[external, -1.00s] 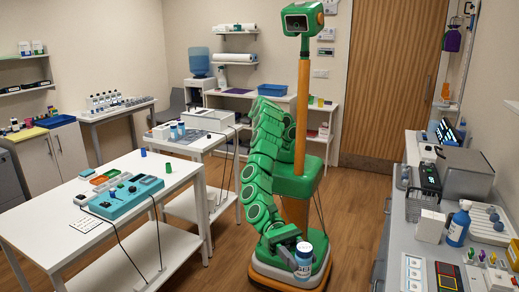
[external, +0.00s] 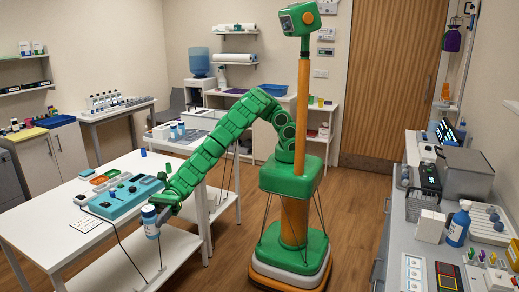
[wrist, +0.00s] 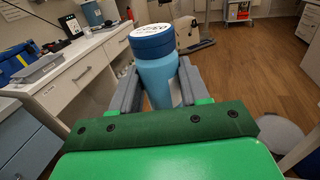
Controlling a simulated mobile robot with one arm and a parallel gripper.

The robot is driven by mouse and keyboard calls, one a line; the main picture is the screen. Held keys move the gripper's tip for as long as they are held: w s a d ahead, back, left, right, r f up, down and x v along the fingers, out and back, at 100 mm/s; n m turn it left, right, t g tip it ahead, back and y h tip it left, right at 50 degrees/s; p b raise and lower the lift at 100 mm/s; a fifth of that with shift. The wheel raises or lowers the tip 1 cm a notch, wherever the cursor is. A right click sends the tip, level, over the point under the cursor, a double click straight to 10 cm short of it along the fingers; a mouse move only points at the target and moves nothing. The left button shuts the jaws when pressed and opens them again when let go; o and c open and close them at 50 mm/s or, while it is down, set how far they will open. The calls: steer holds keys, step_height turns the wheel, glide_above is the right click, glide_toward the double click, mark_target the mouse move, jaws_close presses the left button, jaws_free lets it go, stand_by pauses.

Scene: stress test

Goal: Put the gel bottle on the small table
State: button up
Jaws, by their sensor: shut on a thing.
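A bottle with a blue cap and a pale label (external: 150,226), taken as the gel bottle, is held upright in my gripper (external: 158,208). In the wrist view the bottle (wrist: 158,72) is light blue with a darker blue cap, between the two grey fingers of my gripper (wrist: 157,84). Writing on its cap is too small to read. In the external view the bottle appears just off the right front edge of the left white table (external: 40,228). Another white table (external: 183,146) stands behind it. I cannot tell which is the small table.
A teal device (external: 122,198) and coloured trays (external: 105,176) sit on the left table; its front part is bare. Blue bottles (external: 177,131) stand on the rear table. A crowded counter (external: 390,252) runs along the right. Wooden floor lies clear around my base.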

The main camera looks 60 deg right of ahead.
steer(key=w+d+r+m+t, duration=0.1)
steer(key=w+d+m+t, duration=0.45)
steer(key=w, duration=0.95)
steer(key=w+d+r+t+h, duration=0.1)
steer(key=w+d+t, duration=0.2)
steer(key=w+d, duration=0.85)
steer(key=w+d+r+m+t, duration=0.2)
steer(key=w+d+m+t, duration=0.15)
steer(key=w, duration=1.45)
steer(key=w+d+r+m+t+h, duration=0.2)
steer(key=w+d+t+h, duration=0.1)
steer(key=w+d, duration=0.75)
steer(key=w+d+r+m+t+h, duration=0.15)
steer(key=w+d+t, duration=0.4)
steer(key=d, duration=0.85)
steer(key=w+d+r+m+h, duration=0.2)
steer(key=w+d+h, duration=0.1)
steer(key=d, duration=1.1)
steer(key=w+d+r+m+t+h, duration=0.1)
steer(key=d+h, duration=0.4)
steer(key=d, duration=1)
steer(key=w+d+r+m+t+h, duration=0.1)
steer(key=w+d+r+m+h, duration=0.3)
steer(key=d, duration=1)
steer(key=shift+w+d+m, duration=0.4)
steer(key=shift+w+m, duration=0.35)
steer(key=shift+w, duration=0.05)
